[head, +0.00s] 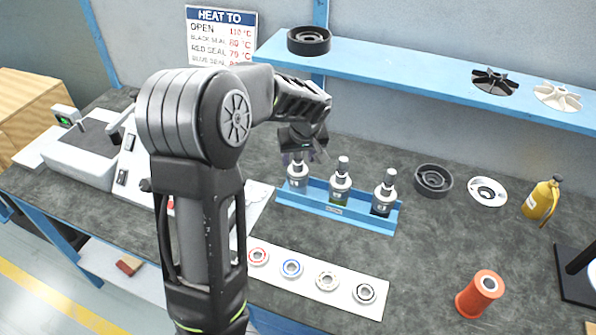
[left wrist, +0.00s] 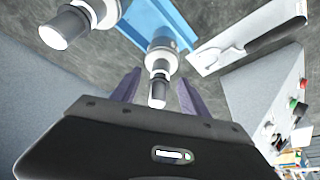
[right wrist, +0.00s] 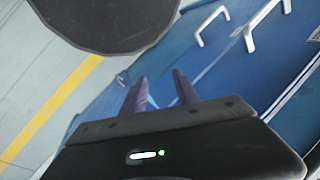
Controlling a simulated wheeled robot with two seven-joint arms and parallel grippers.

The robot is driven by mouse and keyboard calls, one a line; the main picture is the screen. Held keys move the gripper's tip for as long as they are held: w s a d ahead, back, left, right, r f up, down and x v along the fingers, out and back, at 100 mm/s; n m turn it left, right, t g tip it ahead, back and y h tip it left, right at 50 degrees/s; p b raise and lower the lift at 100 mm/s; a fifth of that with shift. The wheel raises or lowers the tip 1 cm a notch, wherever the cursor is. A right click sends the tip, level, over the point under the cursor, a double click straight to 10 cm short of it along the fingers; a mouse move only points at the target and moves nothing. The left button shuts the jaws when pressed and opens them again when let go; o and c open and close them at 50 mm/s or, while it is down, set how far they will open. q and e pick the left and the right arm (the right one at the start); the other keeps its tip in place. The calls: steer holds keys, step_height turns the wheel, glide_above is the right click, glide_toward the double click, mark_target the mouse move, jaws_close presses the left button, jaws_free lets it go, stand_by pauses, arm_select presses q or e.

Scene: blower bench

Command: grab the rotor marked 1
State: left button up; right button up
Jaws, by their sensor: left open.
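Three rotors with white caps and grey bodies stand upright in a blue rack (head: 332,208) on the bench: a left one (head: 297,178), a middle one (head: 340,184) and a right one (head: 384,196). Their marks are too small to read surely. My left gripper (head: 301,154) is open at the top of the left rotor. In the left wrist view, that rotor's shaft (left wrist: 158,88) shows between the two parted fingers (left wrist: 158,78). My right gripper (right wrist: 160,78) is open and empty, away from the rack; the head view does not show it.
Bearings lie on a white strip (head: 310,280) in front of the rack. A black ring (head: 433,180), a white disc (head: 487,192), a yellow bottle (head: 541,201) and an orange spool (head: 480,294) stand right. A blue shelf (head: 430,82) runs above.

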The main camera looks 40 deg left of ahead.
arm_select(q)
steer(key=x, duration=0.2)
steer(key=shift+w+a+f, duration=0.1)
steer(key=shift+f, duration=0.1)
steer(key=shift+c, duration=0.2)
jaws_close()
stand_by(0.6)
stand_by(0.7)
steer(key=shift+w+r, duration=0.1)
